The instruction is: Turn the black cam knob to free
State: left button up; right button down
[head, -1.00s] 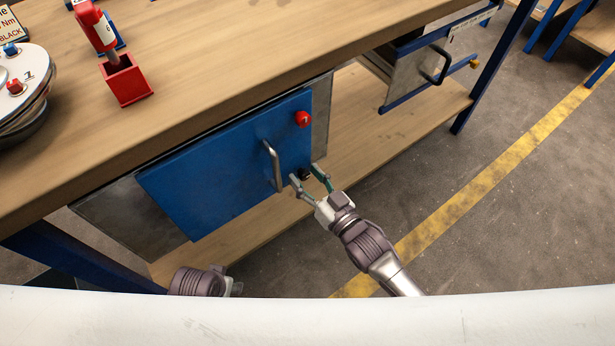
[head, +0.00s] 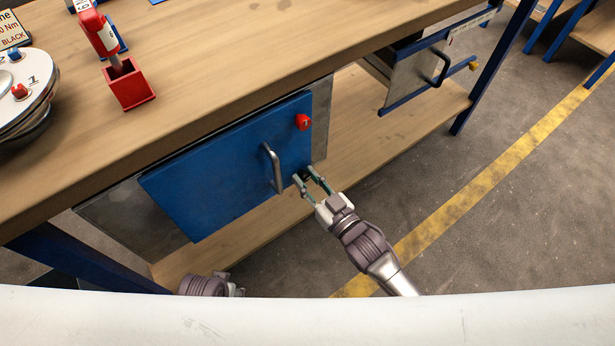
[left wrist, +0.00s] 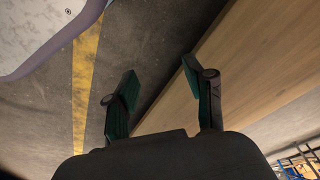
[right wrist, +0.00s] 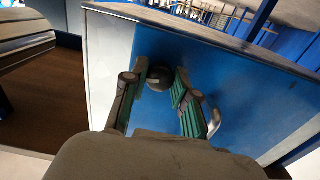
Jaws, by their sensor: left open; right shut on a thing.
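The black cam knob (right wrist: 160,78) is on the blue drawer front (right wrist: 240,80), near its lower right corner in the head view. My right gripper (right wrist: 160,82) is shut on the knob, with one finger on each side of it. In the head view the right gripper (head: 308,180) covers the knob. The drawer front (head: 215,175) carries a bar handle (head: 273,168) and a red knob (head: 303,122). My left gripper (left wrist: 158,80) is open and empty, over floor and a wooden board in its wrist view. In the head view only part of the left arm shows.
The workbench top (head: 270,50) lies above the drawer. A red holder (head: 128,85) with a red-handled tool and a round numbered disc unit (head: 22,95) stand on it. A second drawer unit (head: 425,75) hangs to the right. The floor at right is clear.

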jog(key=n+p, duration=0.1)
jog(key=n, duration=0.7)
jog(key=shift+p, duration=0.4)
jog(key=shift+n, duration=3.3)
pick_arm(q)
jog(key=f, duration=0.1)
jog(key=s+f, duration=0.1)
jog(key=f, duration=0.1)
jog(key=s+f, duration=0.1)
jog(key=f, duration=0.1)
jog(key=shift+a, duration=0.1)
jog(key=shift+s+r, duration=0.1)
pick_arm(e)
jog(key=shift+n, duration=0.3)
pick_arm(q)
jog(key=shift+s, duration=0.15)
